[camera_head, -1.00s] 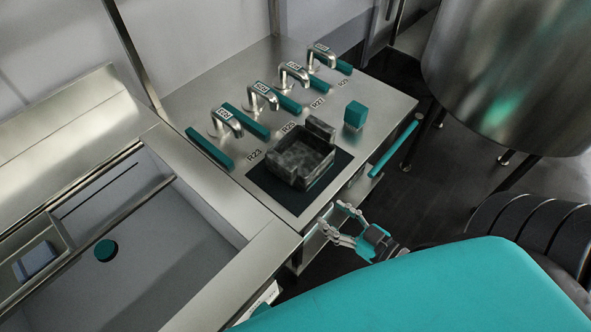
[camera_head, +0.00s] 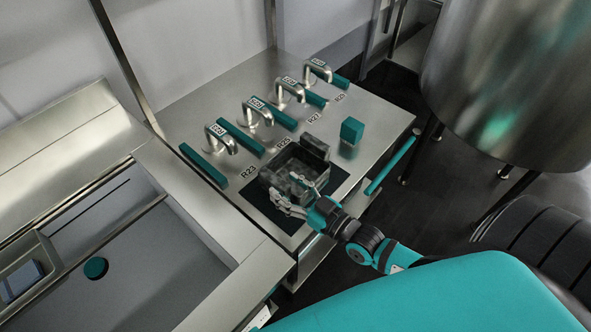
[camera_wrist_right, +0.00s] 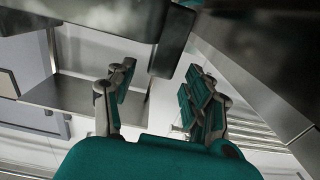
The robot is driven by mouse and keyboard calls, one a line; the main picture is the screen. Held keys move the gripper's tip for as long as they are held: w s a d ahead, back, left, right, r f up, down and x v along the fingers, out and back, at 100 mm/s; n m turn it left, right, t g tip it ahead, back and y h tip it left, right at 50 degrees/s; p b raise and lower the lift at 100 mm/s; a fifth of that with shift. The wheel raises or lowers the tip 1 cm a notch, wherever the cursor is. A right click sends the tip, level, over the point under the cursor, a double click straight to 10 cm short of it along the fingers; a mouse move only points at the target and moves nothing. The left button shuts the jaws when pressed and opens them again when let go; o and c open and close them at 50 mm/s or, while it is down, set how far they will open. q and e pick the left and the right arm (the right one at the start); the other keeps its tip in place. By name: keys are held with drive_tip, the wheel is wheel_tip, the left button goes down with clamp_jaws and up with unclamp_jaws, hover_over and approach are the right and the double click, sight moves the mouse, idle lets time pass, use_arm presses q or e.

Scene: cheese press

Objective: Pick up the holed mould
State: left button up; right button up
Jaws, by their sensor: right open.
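The mould (camera_head: 269,177) is a dark grey, blotchy, open-topped square box with raised blocks at two opposite sides. It sits on a black mat (camera_head: 258,198) on the steel table; I cannot make out its holes. My right gripper (camera_head: 287,189) is open at the mould's near side and hides part of its front wall. I cannot tell whether the fingers touch it. In the right wrist view the two fingers stand apart (camera_wrist_right: 160,95), with a dark grey block (camera_wrist_right: 172,42) ahead between them. My left gripper is not in view.
Several steel taps (camera_head: 222,138) with teal bars stand behind the mould. A teal cube (camera_head: 351,130) stands to its right. A sink (camera_head: 150,235) lies at the left, and a large steel vat (camera_head: 510,80) at the right. A teal rail (camera_head: 390,165) runs along the table's right side.

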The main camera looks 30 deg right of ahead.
sight(274, 178)
drive_tip(key=x, duration=0.5)
drive_tip(key=shift+d+f, duration=0.1)
drive_tip(key=shift+f, duration=0.2)
clamp_jaws()
drive_tip(key=shift+r, duration=0.1)
